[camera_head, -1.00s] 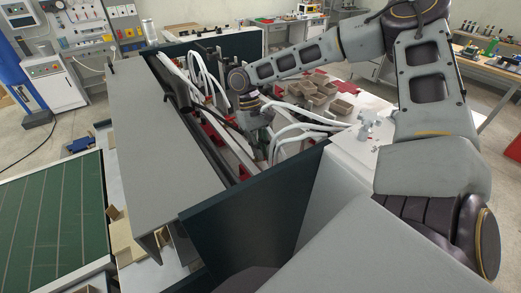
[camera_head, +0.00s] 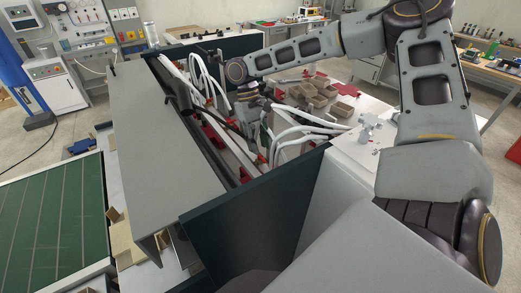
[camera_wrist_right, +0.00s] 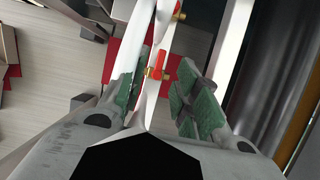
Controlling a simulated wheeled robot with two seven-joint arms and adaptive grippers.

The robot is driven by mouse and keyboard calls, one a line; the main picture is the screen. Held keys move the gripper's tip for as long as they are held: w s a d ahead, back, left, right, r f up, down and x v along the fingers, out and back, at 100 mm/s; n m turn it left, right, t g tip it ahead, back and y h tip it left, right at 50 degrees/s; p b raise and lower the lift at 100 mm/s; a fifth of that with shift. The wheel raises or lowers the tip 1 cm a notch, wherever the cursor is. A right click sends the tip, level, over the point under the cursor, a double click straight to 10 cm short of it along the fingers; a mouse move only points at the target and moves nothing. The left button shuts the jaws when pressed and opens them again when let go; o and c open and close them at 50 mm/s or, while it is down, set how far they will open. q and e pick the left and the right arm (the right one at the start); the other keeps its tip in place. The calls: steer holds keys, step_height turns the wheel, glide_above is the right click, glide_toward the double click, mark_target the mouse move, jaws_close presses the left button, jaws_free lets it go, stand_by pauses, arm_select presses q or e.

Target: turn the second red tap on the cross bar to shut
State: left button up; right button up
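In the right wrist view, a red tap with a brass-coloured body (camera_wrist_right: 157,73) sits on a white bar, ahead of and between my right fingertips. Another red tap (camera_wrist_right: 179,15) shows farther along at the top; I cannot tell which is the second one. My right gripper (camera_wrist_right: 160,92) is open, its green pads on either side of the white bar, with no clear contact with the tap. In the head view my right gripper (camera_head: 262,138) is low among the white hoses and partly hidden. My left gripper is not in view.
White hoses (camera_head: 300,130) crowd around my right gripper. A dark panel (camera_head: 255,205) stands in front, and a long grey cover (camera_head: 155,140) lies to the left. Cardboard boxes (camera_head: 315,98) stand to the right behind the hoses. Walls and hoses leave little free room.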

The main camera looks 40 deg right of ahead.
steer(key=v, duration=0.8)
steer(key=shift+w+r, duration=0.2)
steer(key=shift+r, duration=0.15)
